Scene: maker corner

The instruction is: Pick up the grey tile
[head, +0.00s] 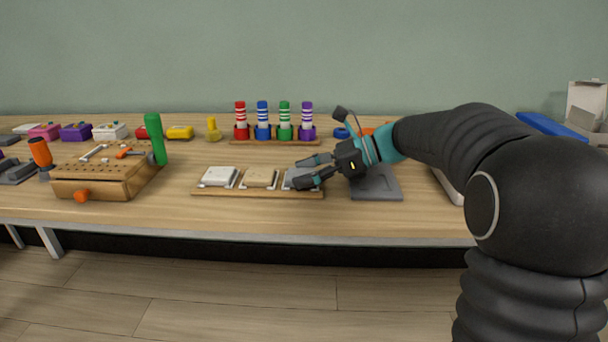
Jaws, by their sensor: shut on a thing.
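The grey tile (291,179) is at the right end of a low wooden rack (230,191) on the table. A white tile (218,176) and a tan tile (260,177) sit to its left in the same rack. My gripper (306,172) reaches in from the right, with one finger behind the tile and one in front. It is shut on the grey tile, and its fingers hide part of the tile's right side. The tile is at or very near rack level; I cannot tell whether it touches the rack.
A dark grey plate (376,188) lies just right of the rack. Several striped pegs stand in a holder (275,142) behind. A wooden toolbox (100,182) stands at left. The table (250,217) is clear in front of the rack.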

